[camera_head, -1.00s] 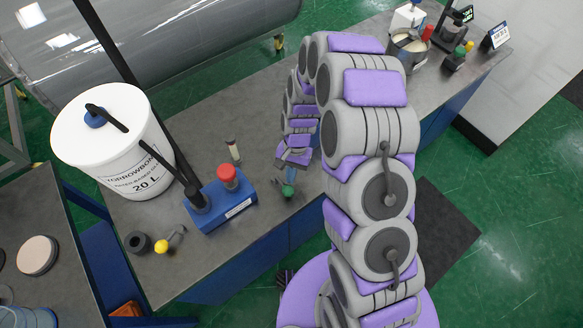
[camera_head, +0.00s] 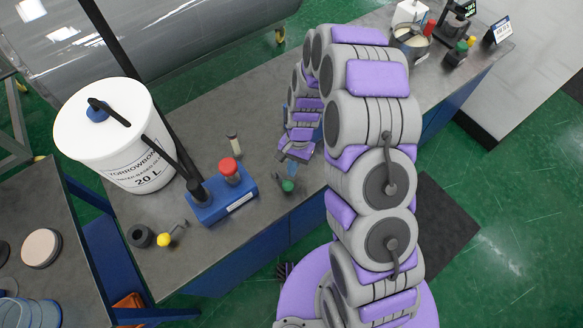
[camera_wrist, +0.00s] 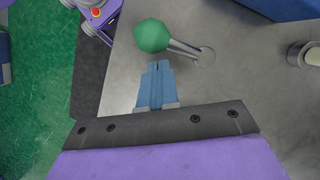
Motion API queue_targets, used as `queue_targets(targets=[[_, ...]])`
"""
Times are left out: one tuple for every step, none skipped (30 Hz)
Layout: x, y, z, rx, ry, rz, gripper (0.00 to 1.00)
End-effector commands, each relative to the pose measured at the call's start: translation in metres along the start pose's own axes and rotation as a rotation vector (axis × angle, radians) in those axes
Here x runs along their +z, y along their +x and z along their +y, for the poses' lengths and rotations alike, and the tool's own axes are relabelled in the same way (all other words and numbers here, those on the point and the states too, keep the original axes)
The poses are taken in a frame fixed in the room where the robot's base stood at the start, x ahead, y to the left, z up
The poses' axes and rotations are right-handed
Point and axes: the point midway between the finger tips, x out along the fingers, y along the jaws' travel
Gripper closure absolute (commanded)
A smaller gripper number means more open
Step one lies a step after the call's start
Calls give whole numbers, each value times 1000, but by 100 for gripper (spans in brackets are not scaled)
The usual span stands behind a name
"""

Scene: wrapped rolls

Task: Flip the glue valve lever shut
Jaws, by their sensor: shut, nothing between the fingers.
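A lever with a green ball knob (camera_head: 288,186) stands at the bench's front edge, and the knob also shows in the wrist view (camera_wrist: 152,36). Its metal stem (camera_wrist: 186,47) runs right to a round base on the bench. My gripper (camera_wrist: 158,64) is shut and empty, its blue fingertips just short of the knob. Whether they touch it I cannot tell. In the head view my gripper (camera_head: 291,169) is beside the green knob, partly hidden by my arm. Another lever with a yellow knob (camera_head: 164,240) is by the white glue bucket (camera_head: 125,155).
A pot (camera_head: 409,42) and several small items sit at the bench's far right. Bare bench (camera_head: 240,95) lies behind.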

Motion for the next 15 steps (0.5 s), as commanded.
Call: queue_targets(targets=[[-6, -3, 0, -1, 2, 2, 100], [-10, -5, 0, -2, 1, 4, 100], [-16, -8, 0, -4, 1, 6, 100], [-21, -11, 0, -5, 1, 8, 100], [-25, -13, 1, -5, 1, 8, 100], [-23, -25, 0, -5, 0, 8, 100], [-23, -32, 1, -5, -1, 7, 100], [-22, -39, 1, -6, -1, 8, 100], [-21, -48, 1, -7, -1, 9, 100], [-21, -54, 1, -7, -1, 9, 100], [-20, -61, 1, -7, -1, 8, 100], [-20, -69, 1, -7, -1, 8, 100], [-20, -75, 1, -7, 0, 9, 100], [-21, -80, 0, -7, 0, 9, 100], [-22, -86, 0, -7, 0, 9, 100]])
